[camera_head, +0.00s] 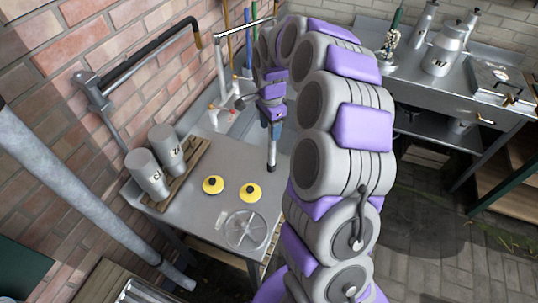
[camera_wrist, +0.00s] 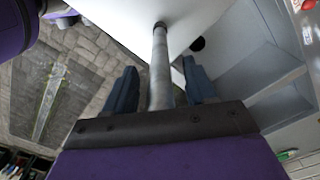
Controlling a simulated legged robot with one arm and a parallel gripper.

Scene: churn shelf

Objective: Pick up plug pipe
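The plug pipe (camera_wrist: 159,70) is a slim grey tube with a dark end. In the wrist view it runs between the two dark blue fingers of my gripper (camera_wrist: 160,66), with a visible gap on each side. The fingers are apart and do not appear to press on it. In the head view the pipe (camera_head: 271,152) is upright below my gripper (camera_head: 272,124), its dark lower end at the right side of the metal counter by the sink. Whether that end sits in a hole cannot be told. My arm's links hide part of the area to the right.
Two metal canisters (camera_head: 147,174) stand on a wooden rack at the counter's left. Two yellow discs with black knobs (camera_head: 250,193) and a round clear wheel-like lid (camera_head: 246,230) lie on the counter (camera_head: 205,225). A sink (camera_head: 245,124) is behind. Another steel bench (camera_head: 480,85) holds cans.

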